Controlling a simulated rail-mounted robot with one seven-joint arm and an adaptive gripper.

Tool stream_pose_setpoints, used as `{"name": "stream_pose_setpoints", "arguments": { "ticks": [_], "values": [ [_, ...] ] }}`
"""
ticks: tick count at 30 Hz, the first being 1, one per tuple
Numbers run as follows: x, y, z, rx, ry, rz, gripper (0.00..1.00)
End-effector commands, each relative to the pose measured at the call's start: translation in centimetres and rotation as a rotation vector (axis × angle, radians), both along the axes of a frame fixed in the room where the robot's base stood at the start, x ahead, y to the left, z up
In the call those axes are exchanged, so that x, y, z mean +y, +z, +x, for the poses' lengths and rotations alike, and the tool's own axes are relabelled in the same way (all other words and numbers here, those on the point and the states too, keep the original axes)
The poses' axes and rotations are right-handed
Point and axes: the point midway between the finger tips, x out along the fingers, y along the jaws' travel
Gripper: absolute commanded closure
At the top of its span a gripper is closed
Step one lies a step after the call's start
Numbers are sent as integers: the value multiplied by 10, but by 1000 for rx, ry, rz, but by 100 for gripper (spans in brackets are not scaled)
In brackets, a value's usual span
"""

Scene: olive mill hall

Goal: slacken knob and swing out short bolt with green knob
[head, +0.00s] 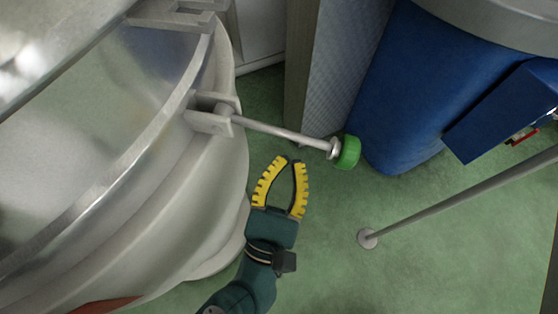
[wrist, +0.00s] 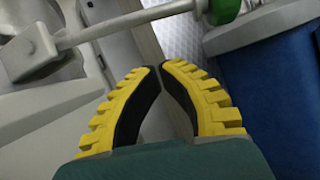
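The short bolt (head: 285,133) is a grey rod hinged in a lug (head: 212,118) on the vessel's rim. It points outward, away from the vessel, with nothing around its outer part. Its green knob (head: 348,152) sits at the free end behind a metal washer. In the wrist view the rod (wrist: 125,22) crosses the top, and the knob (wrist: 222,9) is cut off by the upper edge. My gripper (head: 291,161) is below the rod and left of the knob, apart from both. Its yellow fingers are empty, tips drawn together; they nearly meet in the wrist view (wrist: 160,68).
The pale round vessel (head: 195,190) fills the left. A slotted metal bracket (head: 178,17) is above the lug. A blue drum (head: 395,95) and a grey textured panel (head: 342,65) stand behind the knob. A slanting pole (head: 450,202) meets the green floor at right. Floor below the knob is clear.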

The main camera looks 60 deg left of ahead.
Motion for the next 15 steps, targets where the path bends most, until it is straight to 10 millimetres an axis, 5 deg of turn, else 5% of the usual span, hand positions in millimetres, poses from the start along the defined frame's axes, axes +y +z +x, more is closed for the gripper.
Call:
{"name": "stream_pose_setpoints", "arguments": {
  "ticks": [6,15],
  "values": [
    [-35,-26,-29,3,-9,-1,100],
    [-50,-32,-45,3,-1,-1,100]
  ]
}}
